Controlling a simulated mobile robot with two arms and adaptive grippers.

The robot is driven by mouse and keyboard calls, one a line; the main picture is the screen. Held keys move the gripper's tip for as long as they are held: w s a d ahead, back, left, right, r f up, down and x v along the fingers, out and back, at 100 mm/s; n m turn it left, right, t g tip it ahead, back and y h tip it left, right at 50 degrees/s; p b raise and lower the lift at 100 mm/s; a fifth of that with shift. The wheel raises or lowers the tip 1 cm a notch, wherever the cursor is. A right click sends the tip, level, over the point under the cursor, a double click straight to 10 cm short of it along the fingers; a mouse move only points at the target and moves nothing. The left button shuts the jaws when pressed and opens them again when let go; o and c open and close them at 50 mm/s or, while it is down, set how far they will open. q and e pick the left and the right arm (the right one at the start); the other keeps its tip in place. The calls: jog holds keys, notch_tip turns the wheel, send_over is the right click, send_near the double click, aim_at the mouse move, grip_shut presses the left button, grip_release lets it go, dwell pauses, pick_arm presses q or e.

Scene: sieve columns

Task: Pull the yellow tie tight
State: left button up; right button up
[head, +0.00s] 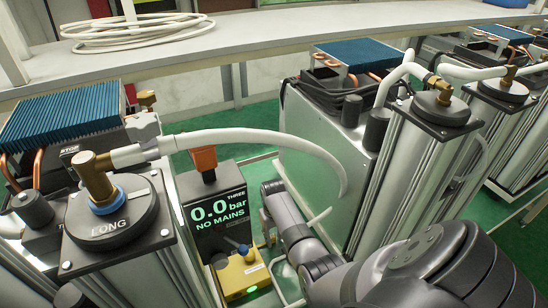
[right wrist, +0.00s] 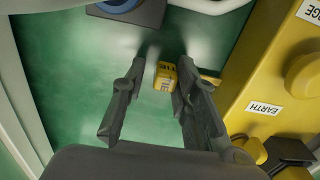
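The yellow tie (right wrist: 166,77) is a small yellow block with dark "TIE" lettering, seen in the right wrist view low over the green floor. My right gripper (right wrist: 161,70) is open, with its two dark fingers on either side of the tie in the picture. I see no finger closed on it, and cannot tell how far beyond the fingertips it lies. In the head view my right arm reaches down beside the display box, and its fingertips are hidden there. My left gripper is not in view.
A yellow unit (right wrist: 258,75) labelled "EARTH" stands close on the right. In the head view, the display box (head: 216,205) reads "0.0 bar NO MAINS". A column (head: 110,225) marked "LONG" and a white hose (head: 250,137) are nearby. Metal columns (head: 415,160) stand right.

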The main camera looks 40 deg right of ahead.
aim_at(274, 236)
notch_tip(274, 236, up, 12)
dwell(0.5)
jog(key=shift+f, duration=0.1)
